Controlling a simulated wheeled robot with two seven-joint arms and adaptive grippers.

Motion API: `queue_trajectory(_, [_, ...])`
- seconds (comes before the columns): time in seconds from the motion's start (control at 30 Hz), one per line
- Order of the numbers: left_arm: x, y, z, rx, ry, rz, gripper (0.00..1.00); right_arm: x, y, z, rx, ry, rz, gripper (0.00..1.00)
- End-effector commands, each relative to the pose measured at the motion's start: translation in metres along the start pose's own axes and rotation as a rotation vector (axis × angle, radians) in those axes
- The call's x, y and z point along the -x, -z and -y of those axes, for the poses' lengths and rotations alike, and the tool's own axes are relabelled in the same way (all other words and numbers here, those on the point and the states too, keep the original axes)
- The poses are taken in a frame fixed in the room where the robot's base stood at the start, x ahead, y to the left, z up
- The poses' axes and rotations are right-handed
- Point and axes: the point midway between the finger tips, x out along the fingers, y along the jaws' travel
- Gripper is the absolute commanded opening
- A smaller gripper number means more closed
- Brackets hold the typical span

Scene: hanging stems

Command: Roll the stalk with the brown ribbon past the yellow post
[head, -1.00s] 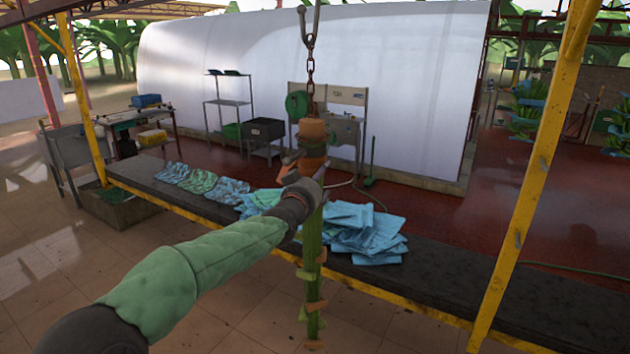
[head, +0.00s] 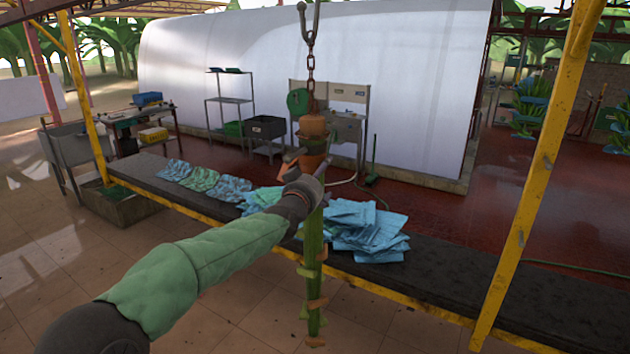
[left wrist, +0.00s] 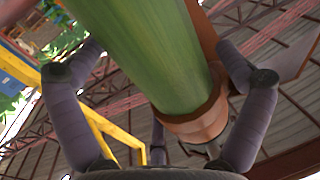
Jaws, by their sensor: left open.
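A green stalk (head: 313,240) hangs upright from a hook and chain (head: 310,70). Its top has an orange-brown band (head: 312,127), and small orange and green stubs run down its lower part. A brown ribbon (head: 287,178) seems to show beside my gripper. My left gripper (head: 307,160) is at the upper stalk, partly hiding it. In the left wrist view the open fingers (left wrist: 160,95) stand on both sides of the stalk (left wrist: 150,50), near its brown collar (left wrist: 195,125). Contact cannot be told. The yellow post (head: 540,150) stands to the right, apart from the stalk. My right gripper is out of view.
A long dark bench (head: 440,285) with a yellow edge runs behind the stalk, bearing blue folded sheets (head: 365,235) and smaller blue and green bundles (head: 200,182). Another yellow post (head: 83,100) stands at left. The space between stalk and right post looks clear.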

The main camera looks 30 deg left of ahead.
Motion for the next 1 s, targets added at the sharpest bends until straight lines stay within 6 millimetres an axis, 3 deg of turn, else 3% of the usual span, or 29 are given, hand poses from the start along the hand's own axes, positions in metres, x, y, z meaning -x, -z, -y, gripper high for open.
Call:
queue_trajectory(0.17, [0.013,0.001,0.000,0.000,0.000,-0.001,1.00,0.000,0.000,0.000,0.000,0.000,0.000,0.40])
queue_trajectory(0.7, [0.097,0.001,0.000,-0.001,0.000,-0.003,1.00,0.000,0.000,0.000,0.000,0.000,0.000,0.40])
queue_trajectory(1.0, [0.118,0.000,0.000,0.001,0.000,-0.001,1.00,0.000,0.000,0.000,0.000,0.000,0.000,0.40])
